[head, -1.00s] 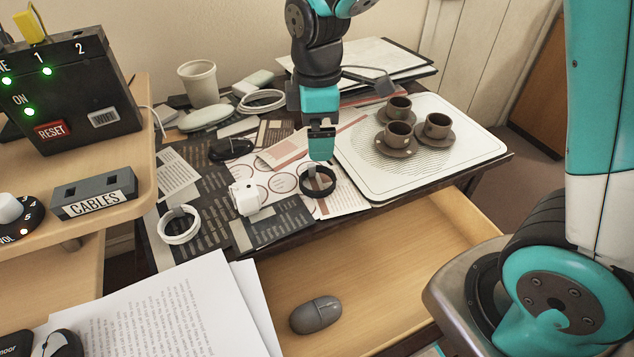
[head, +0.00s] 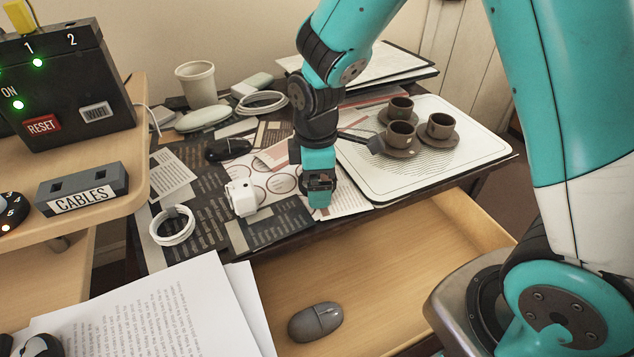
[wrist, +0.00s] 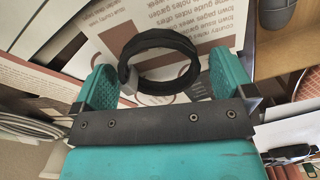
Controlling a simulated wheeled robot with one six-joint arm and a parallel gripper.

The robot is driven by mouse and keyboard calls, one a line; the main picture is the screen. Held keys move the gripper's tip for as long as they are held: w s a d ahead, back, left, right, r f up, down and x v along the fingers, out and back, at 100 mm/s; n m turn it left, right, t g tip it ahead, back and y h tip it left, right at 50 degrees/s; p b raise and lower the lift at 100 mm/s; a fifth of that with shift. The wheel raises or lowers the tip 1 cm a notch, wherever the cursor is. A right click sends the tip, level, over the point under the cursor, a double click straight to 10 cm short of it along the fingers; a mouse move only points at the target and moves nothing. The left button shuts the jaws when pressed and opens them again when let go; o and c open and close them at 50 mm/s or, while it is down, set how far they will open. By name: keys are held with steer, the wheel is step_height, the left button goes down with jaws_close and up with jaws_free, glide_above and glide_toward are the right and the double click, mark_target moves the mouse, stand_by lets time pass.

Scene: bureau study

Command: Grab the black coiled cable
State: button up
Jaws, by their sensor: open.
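The black coiled cable (wrist: 163,40) lies on printed papers and shows in the wrist view as a dark ring. In that view my gripper (wrist: 160,85) is open, with one teal finger on each side of the ring's near part. The cable is not held. In the head view my gripper (head: 319,200) points down at the cable's place on the desk. The gripper hides most or all of the cable there.
A white adapter (head: 241,197) stands just left of my gripper, with a white coiled cable (head: 172,226) farther left. A white tray (head: 365,180) with several brown cups is to the right. An open drawer (head: 400,262) holding a grey mouse (head: 315,321) is in front.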

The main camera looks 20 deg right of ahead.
steer(key=shift+c, duration=0.5)
steer(key=c, duration=0.7)
steer(key=shift+r, duration=0.15)
